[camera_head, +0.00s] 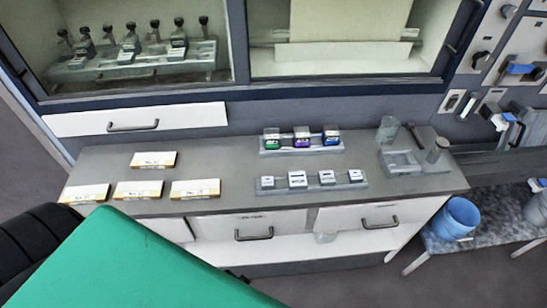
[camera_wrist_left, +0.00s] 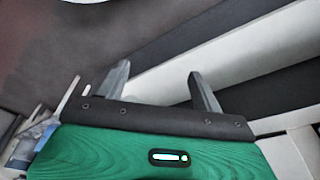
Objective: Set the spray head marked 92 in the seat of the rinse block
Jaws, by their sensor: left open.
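Three small heads stand in a row on a grey rack (camera_head: 302,152) at the back of the counter: one green (camera_head: 271,141), one purple (camera_head: 302,141) and one blue (camera_head: 331,137). Each has a dark top and a number label too small to read, so I cannot tell which is 92. A pale grey block (camera_head: 401,165) with a recess sits at the counter's right end and may be the rinse block. In the left wrist view my left gripper (camera_wrist_left: 158,75) is open, with nothing between its fingers. My right gripper is not in view.
A front rack (camera_head: 312,187) holds several white-topped pieces. Several labelled white boxes (camera_head: 153,160) lie on the left of the counter. A clear cylinder (camera_head: 387,130) and a grey post (camera_head: 437,150) stand by the block. The counter's middle left is bare. A blue bucket (camera_head: 456,218) is at right.

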